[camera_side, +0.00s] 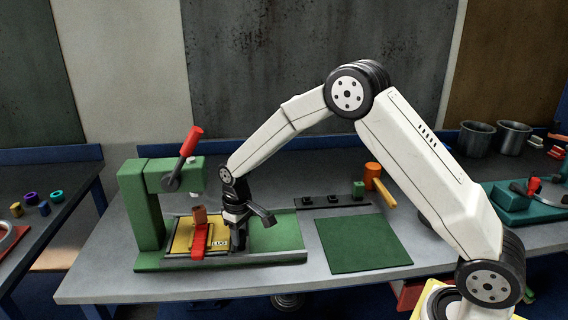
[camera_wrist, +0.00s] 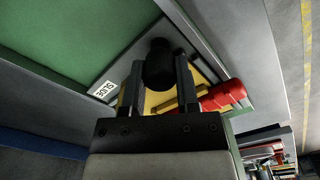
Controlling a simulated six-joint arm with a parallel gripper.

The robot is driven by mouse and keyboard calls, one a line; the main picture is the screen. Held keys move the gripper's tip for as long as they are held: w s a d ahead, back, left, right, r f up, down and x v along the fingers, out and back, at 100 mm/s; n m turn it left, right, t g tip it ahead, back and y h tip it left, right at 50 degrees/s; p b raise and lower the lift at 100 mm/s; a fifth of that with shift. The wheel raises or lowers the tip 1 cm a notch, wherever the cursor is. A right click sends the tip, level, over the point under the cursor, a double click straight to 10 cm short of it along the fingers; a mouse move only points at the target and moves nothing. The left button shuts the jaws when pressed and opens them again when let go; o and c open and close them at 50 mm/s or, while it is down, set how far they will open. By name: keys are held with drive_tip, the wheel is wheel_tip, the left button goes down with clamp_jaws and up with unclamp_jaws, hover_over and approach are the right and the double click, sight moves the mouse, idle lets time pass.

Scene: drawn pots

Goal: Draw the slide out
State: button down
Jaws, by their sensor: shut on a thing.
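The slide (camera_side: 183,240) is a yellow plate with a small label at its right end, sitting in the bed of a green press (camera_side: 143,212) in the side view. In the wrist view the slide's label (camera_wrist: 103,90) reads SLIDE. My gripper (camera_side: 237,217) is over the slide's right end. In the wrist view my gripper (camera_wrist: 157,78) has its two fingers on either side of a round black knob (camera_wrist: 158,52) and is shut on it. A red handle (camera_side: 199,241) lies across the slide, left of my gripper; it also shows in the wrist view (camera_wrist: 222,95).
The press has a raised red-tipped lever (camera_side: 191,141). The green bed (camera_side: 279,233) is bare right of my gripper. Beyond it lie a green mat (camera_side: 362,243), a dark strip with small blocks (camera_side: 330,201) and an orange mallet (camera_side: 374,172). Other benches stand on both sides.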

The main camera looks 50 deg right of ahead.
drive_tip(key=shift+s+d, duration=0.1)
drive_tip(key=s+d, duration=1.1)
drive_tip(key=d, duration=0.1)
drive_tip(key=shift+s, duration=0.4)
drive_tip(key=c, duration=0.5)
unclamp_jaws()
drive_tip(key=shift+s, duration=0.1)
drive_tip(key=shift+c, duration=0.2)
drive_tip(key=shift+o, duration=0.9)
drive_tip(key=shift+a, duration=0.1)
drive_tip(key=shift+r, duration=0.2)
wheel_tip(320, 180, up, 8)
drive_tip(key=shift+f, duration=0.25)
drive_tip(key=shift+a, duration=0.1)
